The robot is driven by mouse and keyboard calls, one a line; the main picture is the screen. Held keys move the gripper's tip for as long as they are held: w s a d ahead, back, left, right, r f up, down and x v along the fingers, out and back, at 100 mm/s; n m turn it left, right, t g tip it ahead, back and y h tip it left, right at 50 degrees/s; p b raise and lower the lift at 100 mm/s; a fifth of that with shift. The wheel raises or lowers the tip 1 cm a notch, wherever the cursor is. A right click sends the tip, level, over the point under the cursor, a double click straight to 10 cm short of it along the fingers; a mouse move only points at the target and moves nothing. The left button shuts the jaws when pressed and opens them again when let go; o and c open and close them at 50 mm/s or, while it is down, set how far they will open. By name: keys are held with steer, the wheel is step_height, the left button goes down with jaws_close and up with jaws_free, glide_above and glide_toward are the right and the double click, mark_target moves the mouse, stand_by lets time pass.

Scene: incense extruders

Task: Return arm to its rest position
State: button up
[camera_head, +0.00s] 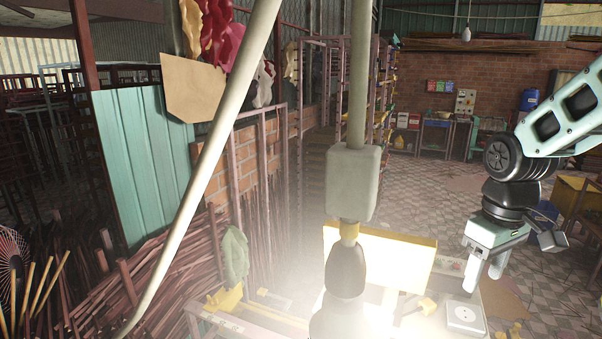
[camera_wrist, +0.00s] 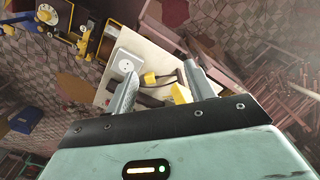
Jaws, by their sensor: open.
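My gripper (camera_head: 488,268) hangs at the right of the head view, fingers pointing down, above and beside the right end of a lit worktable. In the wrist view my gripper (camera_wrist: 164,88) shows two grey fingers spread apart with nothing between them. Beyond them lies the pale tabletop (camera_wrist: 150,50) with a white socket box (camera_wrist: 126,63) and a yellow-ended dark tool (camera_wrist: 152,78). The socket box also shows in the head view (camera_head: 464,317), below my gripper. My arm comes in from the right edge of the head view.
A hanging lamp (camera_head: 344,275) with a grey block (camera_head: 352,183) on its pole and a slanted pale pole (camera_head: 203,165) cross the head view. A yellow-edged panel (camera_head: 385,256) stands on the table. Bundled sticks (camera_head: 130,265) fill the left. Patterned floor (camera_head: 430,185) is open behind.

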steer(key=s+a+f+n+b, duration=0.3)
steer(key=s+a+f+b, duration=1.3)
steer(key=s, duration=0.4)
steer(key=shift+a+f+y, duration=0.3)
steer(key=shift+a+f, duration=0.5)
steer(key=shift+a, duration=0.05)
